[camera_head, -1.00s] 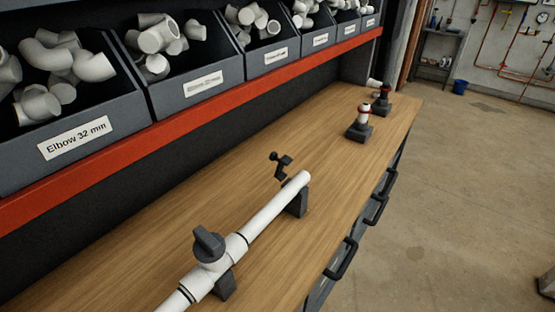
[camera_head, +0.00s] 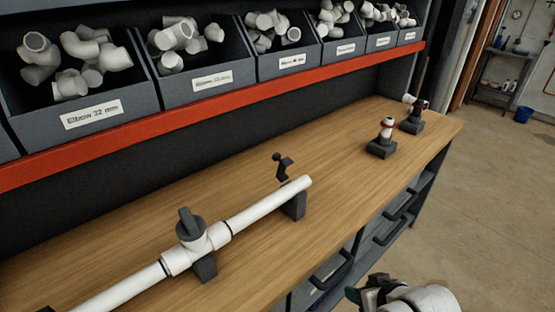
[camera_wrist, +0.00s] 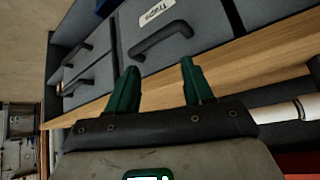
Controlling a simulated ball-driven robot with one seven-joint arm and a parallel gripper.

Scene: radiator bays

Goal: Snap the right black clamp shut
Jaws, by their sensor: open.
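The right black clamp (camera_head: 282,167) shows in the head view. Its dark arm stands up and tilts open behind the right end of the white pipe (camera_head: 262,210), not closed over it. The pipe end rests on a dark block (camera_head: 295,205). A grey-handled valve (camera_head: 193,232) sits further left on the pipe. My gripper (camera_wrist: 160,66) is open and empty in the wrist view, its two green fingers apart, facing the drawer fronts. In the head view its green part (camera_head: 372,294) shows at the bottom right, beyond the bench's front edge and well apart from the clamp.
Bins of white fittings (camera_head: 205,75) stand on a red-edged shelf (camera_head: 250,97) above the back of the bench. Two small fixtures (camera_head: 381,140) (camera_head: 412,118) stand at the right end. Drawer handles (camera_head: 333,266) stick out from the bench front. The wooden top (camera_head: 340,165) between is clear.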

